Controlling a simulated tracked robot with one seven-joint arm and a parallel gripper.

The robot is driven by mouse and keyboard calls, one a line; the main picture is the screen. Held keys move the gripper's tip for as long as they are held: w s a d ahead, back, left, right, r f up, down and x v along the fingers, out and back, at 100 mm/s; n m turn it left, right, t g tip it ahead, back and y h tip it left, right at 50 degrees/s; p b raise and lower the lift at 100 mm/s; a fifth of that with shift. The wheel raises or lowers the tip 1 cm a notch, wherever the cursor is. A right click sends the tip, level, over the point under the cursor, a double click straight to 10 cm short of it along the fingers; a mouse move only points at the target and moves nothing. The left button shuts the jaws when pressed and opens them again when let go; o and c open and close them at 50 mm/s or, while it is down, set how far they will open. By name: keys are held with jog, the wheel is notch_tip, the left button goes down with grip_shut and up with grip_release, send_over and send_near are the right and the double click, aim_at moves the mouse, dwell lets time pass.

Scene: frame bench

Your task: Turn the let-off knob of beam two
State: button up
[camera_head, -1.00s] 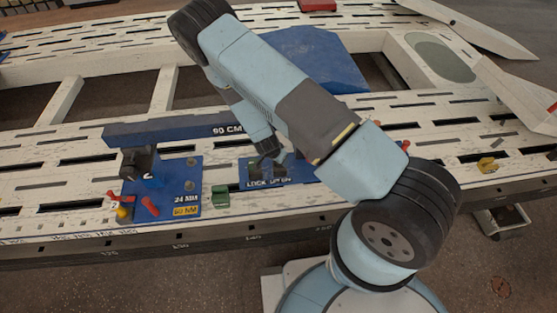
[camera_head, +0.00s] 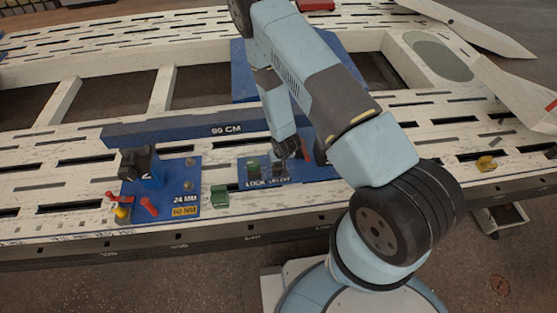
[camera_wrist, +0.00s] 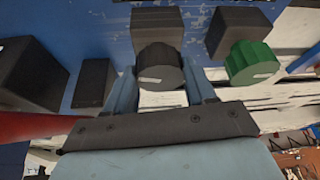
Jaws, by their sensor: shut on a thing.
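My gripper (camera_wrist: 161,92) is shut on a black ribbed knob (camera_wrist: 158,68), one finger on each side of it. A white pointer line shows on the knob's face, nearly level in the wrist view. A green ribbed knob (camera_wrist: 251,63) stands to its right there, apart from the fingers. The green knob (camera_head: 253,163) shows left of my gripper. The black knob is mostly hidden there.
A long blue beam (camera_head: 190,132) runs behind the plate. At left a blue panel (camera_head: 185,197) carries a black clamp-like block (camera_head: 135,163) and red levers (camera_head: 150,206). A green block (camera_head: 220,196) sits between panel and plate. A red part (camera_wrist: 35,126) lies close at left in the wrist view.

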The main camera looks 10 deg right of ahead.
jog(key=shift+w+d+n+y, duration=0.1)
jog(key=shift+n+y, duration=0.3)
jog(key=shift+n, duration=0.7)
jog(key=o, duration=1)
jog(key=shift+o, duration=0.2)
jog(key=v, duration=1.3)
jog(key=shift+r, duration=0.35)
jog(key=shift+d, duration=0.1)
